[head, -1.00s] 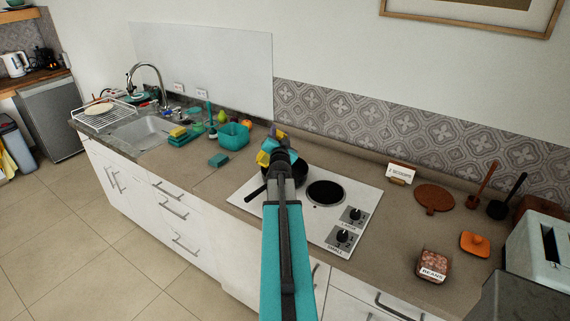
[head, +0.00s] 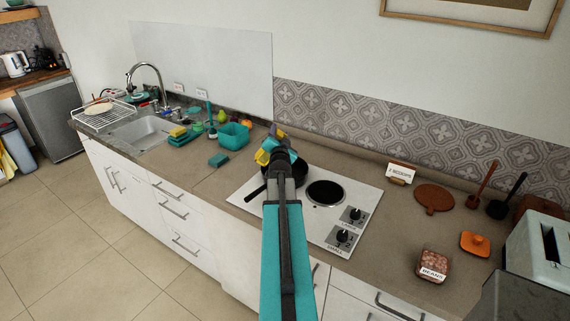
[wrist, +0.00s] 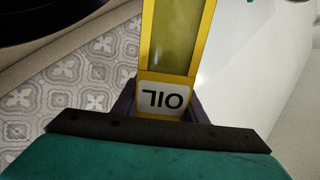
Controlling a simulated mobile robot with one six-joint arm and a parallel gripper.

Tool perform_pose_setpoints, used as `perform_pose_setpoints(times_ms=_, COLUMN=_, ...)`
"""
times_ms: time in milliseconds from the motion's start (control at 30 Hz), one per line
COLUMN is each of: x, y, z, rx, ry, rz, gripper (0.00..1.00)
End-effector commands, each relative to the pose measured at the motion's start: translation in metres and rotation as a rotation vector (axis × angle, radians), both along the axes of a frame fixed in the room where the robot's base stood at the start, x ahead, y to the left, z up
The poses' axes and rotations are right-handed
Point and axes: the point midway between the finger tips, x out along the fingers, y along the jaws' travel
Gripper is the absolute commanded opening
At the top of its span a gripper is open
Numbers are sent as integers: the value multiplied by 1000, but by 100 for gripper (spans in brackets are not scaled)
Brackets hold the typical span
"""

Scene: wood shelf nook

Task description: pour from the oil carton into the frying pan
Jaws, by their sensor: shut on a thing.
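My gripper (wrist: 160,108) is shut on the yellow oil carton (wrist: 178,40), which fills the top middle of the wrist view with its OIL label upside down. In the head view the carton (head: 263,157) shows as a small yellow piece beside my gripper (head: 276,146), tilted above the pan. The black frying pan (head: 299,173) sits on the back left of the white hob, partly hidden behind my arm, its handle pointing to the lower left. A dark round edge at the wrist view's top left may be the pan. I cannot see any oil flowing.
The hob (head: 336,227) has a bare black burner (head: 325,193) to the right of the pan. A teal bin (head: 233,136) and a teal sponge (head: 218,160) stand left of it. A sign (head: 401,172) and a beans container (head: 433,265) are to the right.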

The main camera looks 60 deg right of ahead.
Motion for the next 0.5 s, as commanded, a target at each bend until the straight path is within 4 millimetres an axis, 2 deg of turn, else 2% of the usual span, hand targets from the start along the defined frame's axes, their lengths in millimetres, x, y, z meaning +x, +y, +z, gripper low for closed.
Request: perform_pose_setpoints(times_ms=500, x=0, y=0, z=-2, rx=16, ry=-28, rz=0, gripper=0)
